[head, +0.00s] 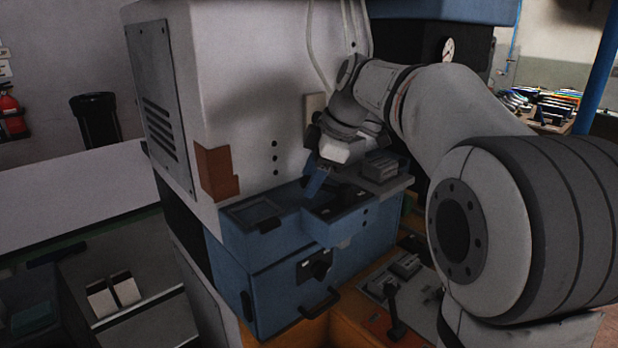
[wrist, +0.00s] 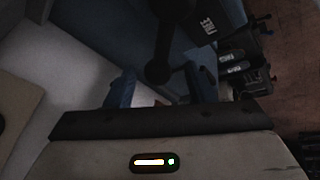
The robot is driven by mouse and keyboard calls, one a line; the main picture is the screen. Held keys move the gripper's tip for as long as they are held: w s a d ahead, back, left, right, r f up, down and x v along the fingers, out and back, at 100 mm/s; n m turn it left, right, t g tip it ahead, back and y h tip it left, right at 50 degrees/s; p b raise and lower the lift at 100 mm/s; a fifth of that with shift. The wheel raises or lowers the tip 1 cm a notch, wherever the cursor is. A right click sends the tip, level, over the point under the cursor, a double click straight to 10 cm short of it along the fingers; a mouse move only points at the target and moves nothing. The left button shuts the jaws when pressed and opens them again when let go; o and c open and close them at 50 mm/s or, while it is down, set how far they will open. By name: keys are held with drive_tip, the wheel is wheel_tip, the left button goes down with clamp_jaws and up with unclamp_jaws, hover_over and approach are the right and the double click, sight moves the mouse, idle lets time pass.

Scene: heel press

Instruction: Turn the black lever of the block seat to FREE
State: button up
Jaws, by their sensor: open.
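In the head view a black lever (head: 393,308) stands up from a low fixture with grey blocks (head: 404,265), at the lower right below the blue press front. I take this to be the block seat; no FREE mark is readable. My gripper (head: 322,178), with blue fingers, is above the blue housing, up and left of that lever and apart from it. My arm hides part of it. In the wrist view the gripper (wrist: 159,88) is open. A dark bar with a round black end (wrist: 158,72) shows between its fingers; I cannot tell whether they touch.
A grey-topped ledge (head: 385,185) juts out near my gripper. Dark blocks with white labels (wrist: 238,68) are at the right in the wrist view.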

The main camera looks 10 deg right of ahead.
drive_tip(key=v, duration=0.7)
drive_tip(key=shift+s, duration=0.15)
idle(0.4)
